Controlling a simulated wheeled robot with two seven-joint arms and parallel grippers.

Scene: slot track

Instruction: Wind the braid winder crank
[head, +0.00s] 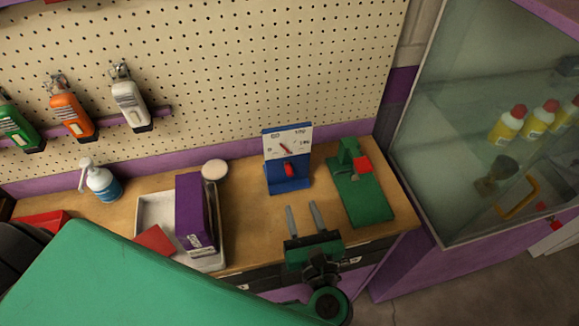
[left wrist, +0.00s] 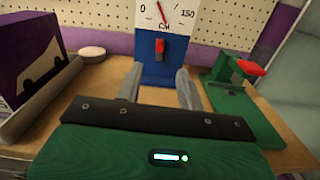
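A blue stand (head: 287,181) on the workbench has a white dial plate (head: 287,142) with a red needle. A red handle (head: 289,170) sticks out of its front, below the dial. The handle also shows in the left wrist view (left wrist: 160,46), where the dial reads from 0 to 150. Beside it on the right is a green device (head: 364,198) with a red block (head: 363,165). I cannot tell for sure which is the braid winder. My left gripper (head: 302,206) is open and empty, in front of the blue stand. Its fingers point towards the handle and stay apart from it. My right gripper is not in view.
A grey tray (head: 150,210) with a purple box (head: 195,212) stands left of the blue stand. A pegboard (head: 220,80) rises behind the bench. A glass cabinet (head: 450,120) stands right.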

